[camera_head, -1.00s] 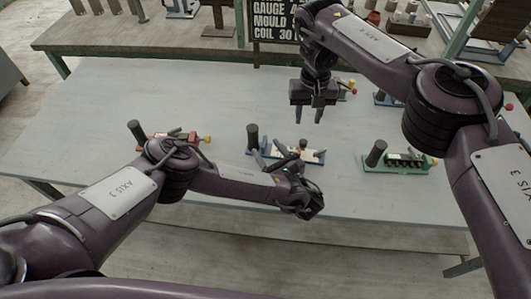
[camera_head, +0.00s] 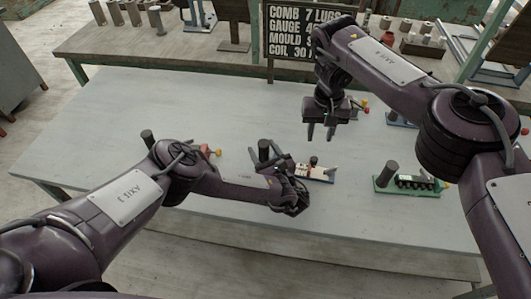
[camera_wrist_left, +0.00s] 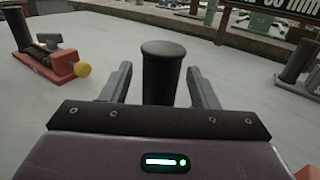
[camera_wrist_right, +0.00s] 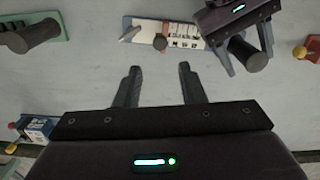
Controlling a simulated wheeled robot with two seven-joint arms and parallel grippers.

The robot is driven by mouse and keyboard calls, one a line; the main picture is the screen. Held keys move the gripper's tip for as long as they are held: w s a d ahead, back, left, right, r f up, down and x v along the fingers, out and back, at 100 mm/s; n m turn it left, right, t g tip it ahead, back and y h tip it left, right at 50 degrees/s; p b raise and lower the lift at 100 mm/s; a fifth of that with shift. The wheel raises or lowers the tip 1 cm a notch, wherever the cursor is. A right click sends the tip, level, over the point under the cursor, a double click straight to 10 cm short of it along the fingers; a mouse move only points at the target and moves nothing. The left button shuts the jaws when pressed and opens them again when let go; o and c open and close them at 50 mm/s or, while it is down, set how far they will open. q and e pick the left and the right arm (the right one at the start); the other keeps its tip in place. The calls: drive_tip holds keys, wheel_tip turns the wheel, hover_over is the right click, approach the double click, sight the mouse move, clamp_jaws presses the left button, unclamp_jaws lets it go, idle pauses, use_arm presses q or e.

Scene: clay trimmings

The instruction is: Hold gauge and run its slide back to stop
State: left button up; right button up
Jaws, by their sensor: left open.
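The gauge (camera_head: 321,174) lies on the table in front of me, a blue base with a white marked scale. A dark upright post (camera_head: 264,149) stands at its left end. A small dark knob, seemingly on the slide, stands on the scale in the right wrist view (camera_wrist_right: 160,41). My left gripper (camera_wrist_left: 160,78) is open, with the post between its fingers; gaps show on both sides in the left wrist view. It partly hides the gauge's left end in the head view. My right gripper (camera_head: 320,133) is open and empty, above the table behind the gauge.
A green-based fixture (camera_head: 408,182) stands right of the gauge. A red-based fixture (camera_wrist_left: 45,58) with a dark post and yellow knob stands to the left. Another small fixture is partly behind my right gripper. A lettered sign (camera_head: 290,30) stands at the back. The table front is clear.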

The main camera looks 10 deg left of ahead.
use_arm(q)
clamp_jaws()
use_arm(e)
drive_tip(key=shift+o, duration=0.7)
drive_tip(key=shift+f, duration=0.2)
drive_tip(key=n+t+y, duration=0.7)
drive_tip(key=t+y, duration=0.2)
approach(316, 160)
drive_tip(key=shift+t+y, duration=0.3)
drive_tip(key=x, duration=0.9)
drive_tip(key=shift+d+f, duration=0.1)
drive_tip(key=shift+f, duration=0.3)
